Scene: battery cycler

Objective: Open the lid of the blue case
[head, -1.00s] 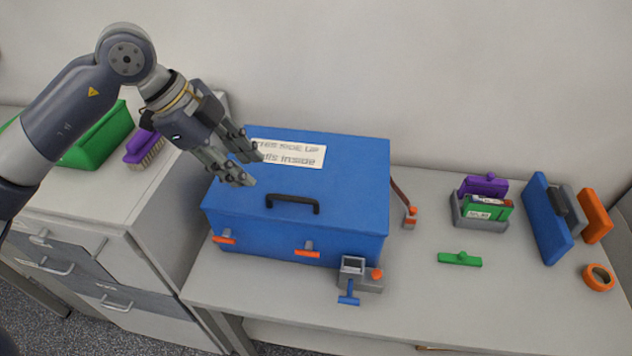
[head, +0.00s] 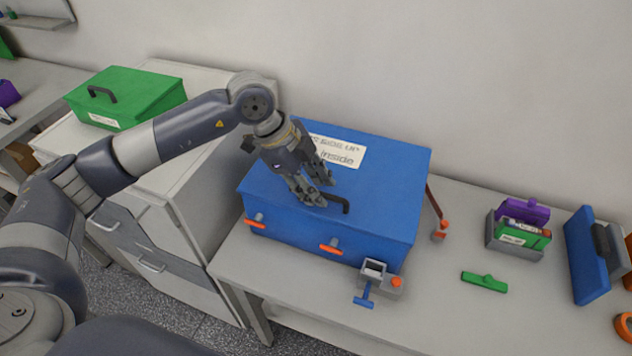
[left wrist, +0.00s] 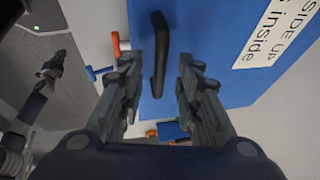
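The blue case (head: 385,195) stands closed on the table, with a white label (head: 337,152) on its lid and a black handle (head: 338,205) near the lid's front edge. Two latches with orange tips (head: 256,217) show on its front. My left gripper (head: 325,200) is over the front of the lid, at the handle. In the left wrist view my left gripper (left wrist: 168,75) is open. The black handle (left wrist: 158,55) lies between its fingers, with gaps on both sides. A dark jointed hand at the left of that view looks like my right gripper (left wrist: 55,66); its opening is unclear.
A grey device with a blue lever (head: 380,278) stands against the case's front right corner. To the right are a green piece (head: 484,282), a grey holder (head: 512,245) and a blue panel (head: 585,255). A green case (head: 140,95) sits on the left cabinet.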

